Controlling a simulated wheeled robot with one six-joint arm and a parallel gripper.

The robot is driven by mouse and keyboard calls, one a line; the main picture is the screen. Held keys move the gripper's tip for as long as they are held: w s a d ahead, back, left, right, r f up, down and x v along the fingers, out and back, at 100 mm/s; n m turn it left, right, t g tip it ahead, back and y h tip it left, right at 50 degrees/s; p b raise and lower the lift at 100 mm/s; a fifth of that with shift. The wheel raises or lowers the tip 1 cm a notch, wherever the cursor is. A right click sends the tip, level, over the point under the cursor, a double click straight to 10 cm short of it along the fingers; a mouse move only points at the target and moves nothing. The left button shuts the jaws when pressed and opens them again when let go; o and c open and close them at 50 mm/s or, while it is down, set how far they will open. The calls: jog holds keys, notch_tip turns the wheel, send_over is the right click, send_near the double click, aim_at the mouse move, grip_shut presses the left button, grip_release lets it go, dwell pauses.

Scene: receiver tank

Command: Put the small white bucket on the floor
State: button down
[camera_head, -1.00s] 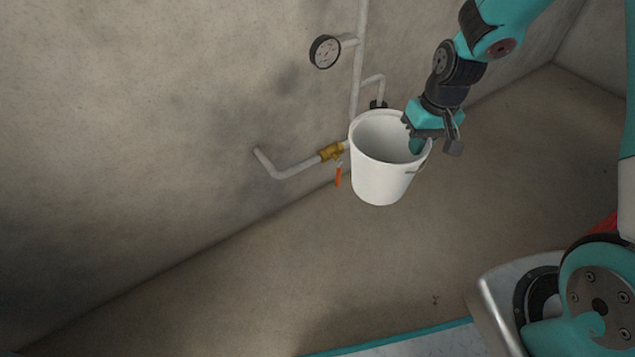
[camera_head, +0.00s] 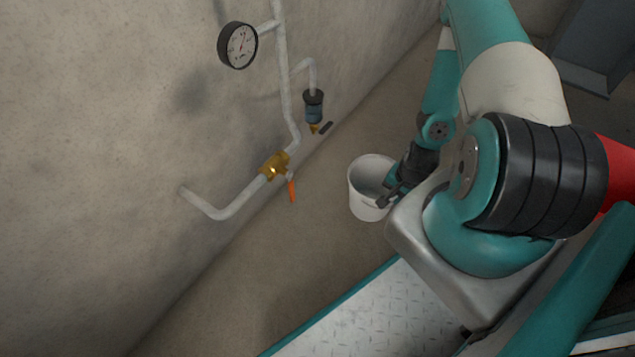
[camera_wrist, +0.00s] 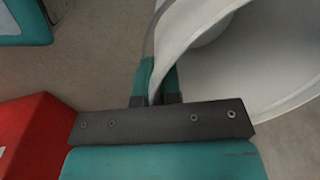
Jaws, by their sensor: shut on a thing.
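The small white bucket (camera_head: 363,205) is low near the floor in the head view, to the right of the wall pipes, with its open top facing up. My gripper (camera_head: 388,190) is at the right side of its rim, partly hidden by my own arm. In the wrist view, my gripper's fingers (camera_wrist: 157,85) are shut on the wall of the white bucket (camera_wrist: 215,45) at its rim. I cannot tell whether the bucket's base touches the floor (camera_head: 275,265).
On the wall are a pressure gauge (camera_head: 238,45), a brass valve (camera_head: 274,165) with an orange handle (camera_head: 292,190), and a blue filter unit (camera_head: 314,107) on a pipe. A small dark item (camera_head: 326,128) shows beside the filter. Floor between wall and my base is clear.

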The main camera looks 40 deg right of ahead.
jog(key=w+a+b, duration=0.3)
jog(key=w+b, duration=0.1)
jog(key=w, duration=0.5)
jog(key=w+a+b, duration=0.4)
jog(key=w, duration=0.5)
notch_tip(320, 180, down, 7)
jog(key=b, duration=0.5)
jog(key=shift+d, duration=0.15)
jog(key=shift+w, duration=0.1)
jog(key=c, duration=1.7)
grip_release()
jog(key=shift+f+b, duration=0.1)
jog(key=shift+b, duration=0.2)
jog(key=o, duration=0.4)
jog(key=r+p, duration=0.2)
jog(key=r, duration=0.2)
jog(key=s+r+p, duration=0.1)
jog(key=r+p, duration=0.2)
jog(key=r, duration=0.1)
jog(key=r+p, duration=0.3)
jog(key=r, duration=0.1)
jog(key=shift+s+d+r, duration=0.1)
jog(key=shift+s+d, duration=0.1)
jog(key=shift+d, duration=0.05)
